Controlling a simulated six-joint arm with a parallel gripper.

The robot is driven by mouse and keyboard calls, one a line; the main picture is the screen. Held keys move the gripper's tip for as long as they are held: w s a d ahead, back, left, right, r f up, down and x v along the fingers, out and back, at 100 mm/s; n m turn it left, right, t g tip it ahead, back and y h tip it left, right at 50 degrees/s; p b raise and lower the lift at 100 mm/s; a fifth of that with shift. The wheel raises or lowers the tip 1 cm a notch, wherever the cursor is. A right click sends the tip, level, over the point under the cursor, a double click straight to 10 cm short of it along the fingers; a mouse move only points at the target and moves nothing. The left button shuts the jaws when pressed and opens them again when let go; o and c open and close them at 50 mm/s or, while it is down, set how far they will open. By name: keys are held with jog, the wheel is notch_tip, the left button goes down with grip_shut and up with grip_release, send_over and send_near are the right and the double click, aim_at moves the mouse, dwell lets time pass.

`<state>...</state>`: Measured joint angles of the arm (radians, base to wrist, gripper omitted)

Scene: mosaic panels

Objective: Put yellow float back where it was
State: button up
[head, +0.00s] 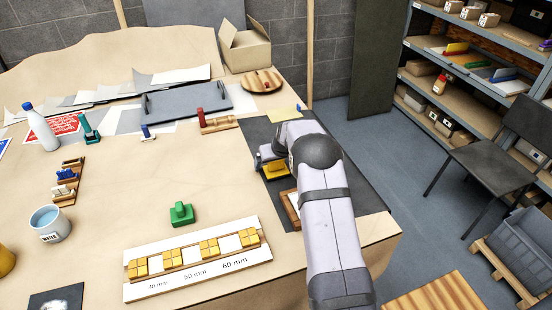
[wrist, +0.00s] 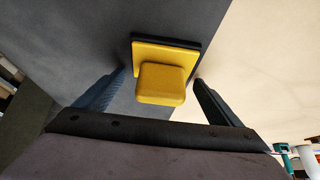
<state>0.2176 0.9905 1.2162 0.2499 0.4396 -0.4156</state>
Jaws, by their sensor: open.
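The yellow float (head: 277,170) lies on the dark mat (head: 249,133) at the right of the table. It has a flat yellow plate with a dark underside and a block handle; it also shows in the wrist view (wrist: 161,83). My gripper (wrist: 160,77) is open, with one finger on each side of the float's handle in the wrist view and a visible gap on both sides. In the head view my gripper (head: 267,154) is at the float, and my arm partly hides the area around it.
A green float (head: 181,214) stands mid-table behind the spacing board (head: 198,262) with yellow tiles. A wooden-edged tray (head: 287,207) lies near my arm.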

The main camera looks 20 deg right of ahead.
jog(key=shift+r, duration=0.2)
jog(key=b+v, duration=0.3)
jog(key=v, duration=0.8)
jog(key=shift+s+r, duration=0.25)
jog(key=shift+r, duration=0.1)
jog(key=s+a+f+g, duration=0.2)
jog(key=s+a, duration=0.1)
jog(key=s, duration=0.9)
jog(key=s+a+f+g, duration=0.2)
jog(key=s+a, duration=0.2)
jog(key=s, duration=0.8)
jog(key=s+a+f+g, duration=0.2)
jog(key=s+a, duration=0.2)
jog(key=s, duration=0.8)
jog(key=shift+s+a, duration=0.25)
